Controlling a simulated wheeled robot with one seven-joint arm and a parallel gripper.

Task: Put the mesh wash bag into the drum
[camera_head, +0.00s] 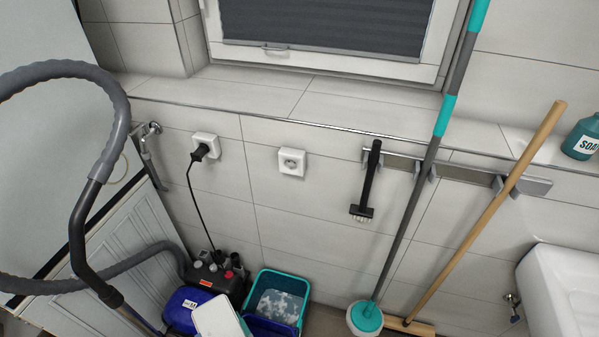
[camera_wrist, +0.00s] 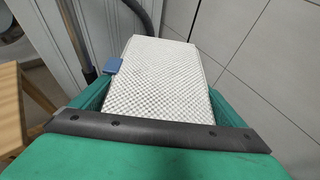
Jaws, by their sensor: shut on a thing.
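The mesh wash bag (camera_wrist: 160,65) is a white, finely textured flat block with a small blue tag (camera_wrist: 114,66) on its left edge, in the wrist view. My gripper (camera_wrist: 160,102), green with a dark strip across it, is shut on the bag, with a green finger at each side. The bag's near end is hidden behind the dark strip. I cannot make out the drum in either view. My gripper is not clearly visible in the head view.
A vacuum hose (camera_head: 76,235) loops at the left by a white panel. A blue vacuum (camera_head: 180,308) and a teal bucket (camera_head: 265,275) stand low in the middle. A mop (camera_head: 405,205), a broom (camera_head: 485,215) and a sink (camera_head: 565,285) are right. A wooden piece (camera_wrist: 10,108) lies left.

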